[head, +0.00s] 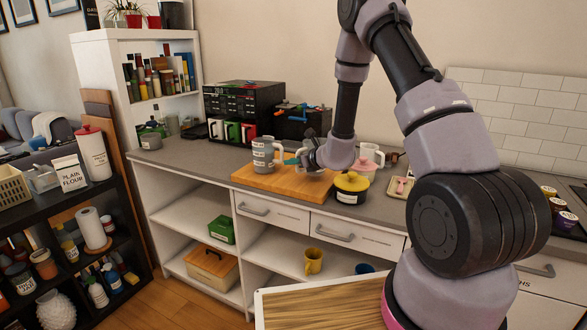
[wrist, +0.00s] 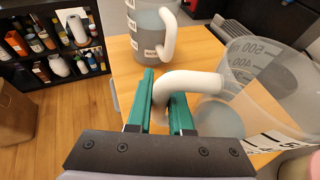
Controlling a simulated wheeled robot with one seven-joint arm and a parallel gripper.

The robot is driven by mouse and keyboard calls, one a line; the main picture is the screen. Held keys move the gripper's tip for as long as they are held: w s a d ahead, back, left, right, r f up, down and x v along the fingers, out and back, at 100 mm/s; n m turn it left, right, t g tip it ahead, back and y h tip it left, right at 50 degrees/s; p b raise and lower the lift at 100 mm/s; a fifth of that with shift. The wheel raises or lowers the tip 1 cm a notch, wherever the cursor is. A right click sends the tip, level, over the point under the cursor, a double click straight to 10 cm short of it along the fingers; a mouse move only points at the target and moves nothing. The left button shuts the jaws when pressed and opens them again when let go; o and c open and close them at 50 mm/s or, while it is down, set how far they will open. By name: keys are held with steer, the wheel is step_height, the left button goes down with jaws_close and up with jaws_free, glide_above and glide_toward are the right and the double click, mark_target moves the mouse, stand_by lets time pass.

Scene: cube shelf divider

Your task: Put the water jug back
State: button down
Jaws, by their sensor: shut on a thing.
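My gripper (wrist: 164,88), with green fingers, is shut on the white handle of a clear jug (wrist: 262,78) marked 400 and 500. The held jug is at the right of the wrist view, its bottom partly cut off from sight; I cannot tell whether it touches the board. A second jug (wrist: 150,32), grey inside with white labels and a white handle, stands upright on the wooden board (wrist: 120,68) ahead of my fingers. In the head view this jug (head: 263,155) stands left of my gripper (head: 291,161). My wrist largely hides the held jug there.
A black drawer organiser (head: 242,100) and mugs are at the back. Clear counter (head: 190,160) lies to the left.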

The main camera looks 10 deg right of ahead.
steer(key=shift+f, duration=1.05)
steer(key=shift+f, duration=0.2)
steer(key=c, duration=0.8)
jaws_free()
steer(key=shift+r, duration=0.1)
